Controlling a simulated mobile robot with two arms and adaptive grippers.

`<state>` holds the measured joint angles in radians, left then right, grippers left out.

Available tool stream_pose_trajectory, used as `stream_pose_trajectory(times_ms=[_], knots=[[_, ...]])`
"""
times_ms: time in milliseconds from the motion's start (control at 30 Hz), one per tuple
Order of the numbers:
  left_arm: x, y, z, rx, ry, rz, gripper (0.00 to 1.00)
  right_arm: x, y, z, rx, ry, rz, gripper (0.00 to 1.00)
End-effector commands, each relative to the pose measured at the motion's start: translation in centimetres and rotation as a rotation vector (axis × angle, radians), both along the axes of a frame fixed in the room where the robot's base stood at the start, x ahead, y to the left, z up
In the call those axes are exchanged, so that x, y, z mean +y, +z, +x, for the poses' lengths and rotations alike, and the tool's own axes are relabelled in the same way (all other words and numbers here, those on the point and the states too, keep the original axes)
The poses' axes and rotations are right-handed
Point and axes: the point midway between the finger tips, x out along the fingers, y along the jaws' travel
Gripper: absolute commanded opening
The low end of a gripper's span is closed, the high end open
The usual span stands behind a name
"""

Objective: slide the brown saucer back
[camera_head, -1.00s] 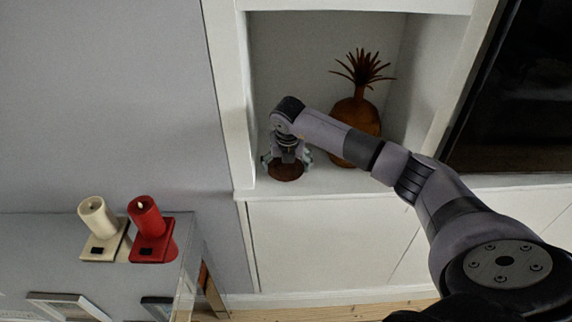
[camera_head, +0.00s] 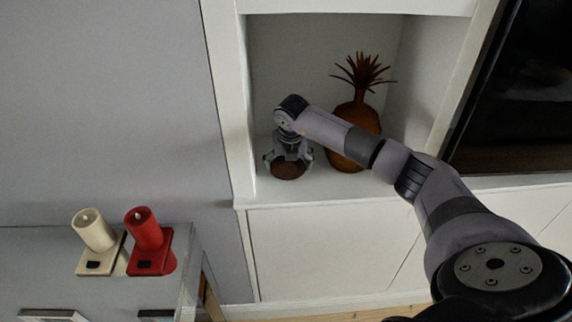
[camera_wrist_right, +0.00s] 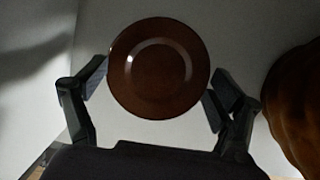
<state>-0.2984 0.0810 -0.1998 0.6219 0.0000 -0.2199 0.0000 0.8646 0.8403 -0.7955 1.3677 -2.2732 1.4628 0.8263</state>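The brown saucer (camera_head: 289,171) lies on the white niche shelf near its front left. It also shows in the right wrist view as a round brown dish (camera_wrist_right: 158,68). My right gripper (camera_head: 289,160) is over the saucer, pointing down. In the right wrist view its fingers (camera_wrist_right: 153,95) are spread wide, one on each side of the saucer's near half. Whether they touch the rim I cannot tell. My left gripper is not in view.
A brown pineapple-shaped vase (camera_head: 352,128) stands to the right of the saucer, and its side shows in the right wrist view (camera_wrist_right: 298,105). The niche shelf (camera_head: 330,186) has bare room behind the saucer. A cream candle (camera_head: 93,230) and a red candle (camera_head: 144,228) stand at lower left.

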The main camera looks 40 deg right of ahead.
Motion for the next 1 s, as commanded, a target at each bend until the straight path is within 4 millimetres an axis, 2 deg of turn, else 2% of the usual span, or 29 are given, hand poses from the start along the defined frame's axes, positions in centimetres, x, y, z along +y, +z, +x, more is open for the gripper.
stream_pose_trajectory(times_ms=[167,567,667,1000], knots=[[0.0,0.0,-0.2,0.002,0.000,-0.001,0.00,0.0,0.0,0.0,0.000,0.000,0.000,1.00],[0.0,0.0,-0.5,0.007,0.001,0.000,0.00,0.1,0.5,-0.1,-0.002,0.001,0.000,1.00],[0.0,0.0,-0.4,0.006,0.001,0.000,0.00,0.2,1.7,-0.3,-0.004,0.001,-0.001,1.00],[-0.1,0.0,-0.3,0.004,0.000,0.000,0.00,1.2,8.4,-2.2,-0.005,0.000,-0.002,1.00]])
